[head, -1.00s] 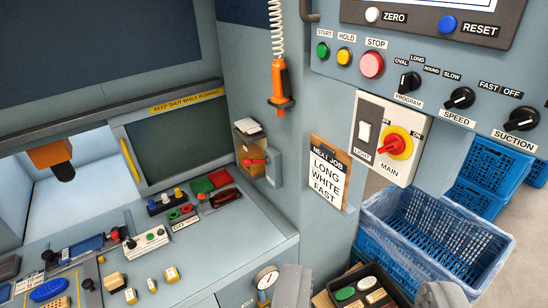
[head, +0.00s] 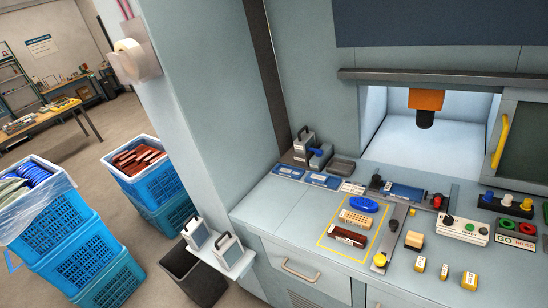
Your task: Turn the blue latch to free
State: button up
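A red-and-dark knob (head: 437,202) stands at the slide's right end. My gripper is not in view, so its state and distance from these parts do not show.
A yellow-outlined area (head: 325,240) holds a blue oval brush (head: 362,204), a tan brush (head: 356,218) and a dark red brush (head: 347,237). An orange-and-black tool head (head: 425,105) hangs in the open bay. Blue crates (head: 75,245) and a dark bin (head: 195,275) stand at left.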

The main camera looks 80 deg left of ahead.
aim_at(319, 153)
jog(key=u, duration=1.75)
